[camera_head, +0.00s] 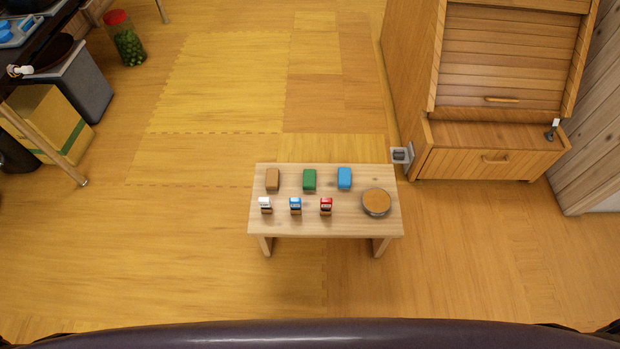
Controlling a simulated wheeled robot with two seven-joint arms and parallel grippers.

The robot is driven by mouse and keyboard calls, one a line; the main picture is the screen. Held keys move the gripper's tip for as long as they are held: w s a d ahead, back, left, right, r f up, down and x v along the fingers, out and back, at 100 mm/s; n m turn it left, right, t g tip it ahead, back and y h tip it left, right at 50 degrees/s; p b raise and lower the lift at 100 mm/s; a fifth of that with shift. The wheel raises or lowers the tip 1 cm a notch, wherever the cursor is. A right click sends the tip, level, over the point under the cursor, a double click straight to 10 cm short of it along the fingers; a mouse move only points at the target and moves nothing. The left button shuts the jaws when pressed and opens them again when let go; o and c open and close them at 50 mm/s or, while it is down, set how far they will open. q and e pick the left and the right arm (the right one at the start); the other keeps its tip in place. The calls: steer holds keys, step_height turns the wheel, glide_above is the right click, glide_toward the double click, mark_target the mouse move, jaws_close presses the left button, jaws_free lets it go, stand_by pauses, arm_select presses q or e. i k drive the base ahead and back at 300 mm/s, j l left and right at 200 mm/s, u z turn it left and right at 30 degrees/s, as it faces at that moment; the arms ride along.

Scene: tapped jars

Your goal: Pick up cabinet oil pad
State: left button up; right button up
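No thing here is plainly marked as an oil pad. A small grey holder (402,155) with a dark piece in it sits at the left front corner of the wooden cabinet (488,163), just behind the low table. On the low wooden table (340,224) stand a brown block (272,180), a green block (309,180) and a blue block (344,179) in a back row. A round tin (376,202) with a brown top is at the right. In front are three small stamp-like pieces: white (265,205), blue (295,206) and red (326,206). Neither gripper shows.
At the upper left are a red-lidded jar (125,40), a grey bin (80,85), a yellow-green box (50,122) and a dark rack with a metal leg. The floor around the low table is clear.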

mark_target(309, 176)
steer(key=z, duration=0.9)
steer(key=u, duration=0.85)
steer(key=i+l, duration=0.1)
steer(key=i, duration=0.25)
steer(key=i+l, duration=0.1)
steer(key=i, duration=0.2)
